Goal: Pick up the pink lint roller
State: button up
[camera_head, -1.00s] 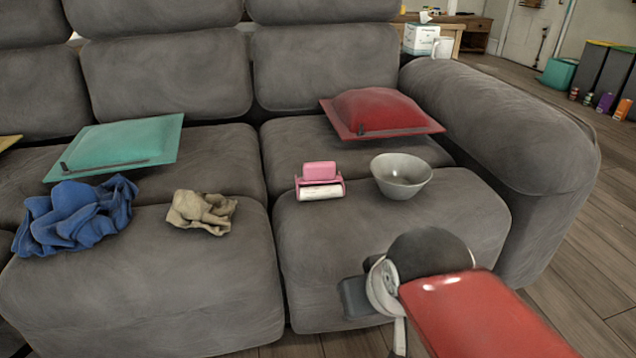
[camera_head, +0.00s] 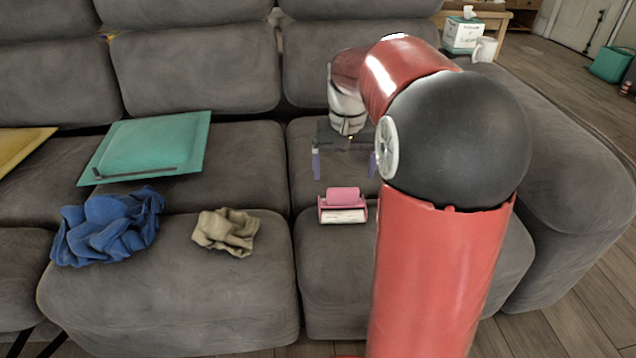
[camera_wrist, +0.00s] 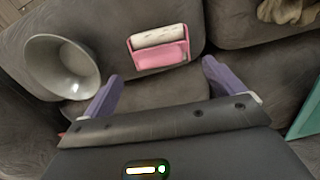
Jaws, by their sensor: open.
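The pink lint roller (camera_head: 342,206) lies on the grey sofa's seat cushion, its white roll toward the front. It also shows in the wrist view (camera_wrist: 160,50), ahead of the fingers and roughly between their lines. My gripper (camera_head: 344,166) is open and empty, above the seat and behind the lint roller in the head view. Its two purple fingers show apart in the wrist view (camera_wrist: 158,80). Nothing is between them but the sofa surface. The fingers do not touch the lint roller.
A grey bowl (camera_wrist: 62,68) sits beside the lint roller; my arm hides it in the head view. A beige cloth (camera_head: 226,232), a blue cloth (camera_head: 108,228) and a teal cushion (camera_head: 148,146) lie to the left. The sofa backrest (camera_head: 195,68) rises behind.

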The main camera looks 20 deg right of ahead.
aim_at(343, 189)
jog(key=shift+w+d+f, duration=0.1)
jog(key=shift+w+f, duration=0.1)
jog(key=shift+w, duration=0.1)
notch_tip(343, 189, down, 8)
jog(key=shift+d+r+b, duration=0.1)
jog(key=shift+r+b, duration=0.15)
jog(key=shift+b, duration=0.45)
jog(key=c, duration=1.1)
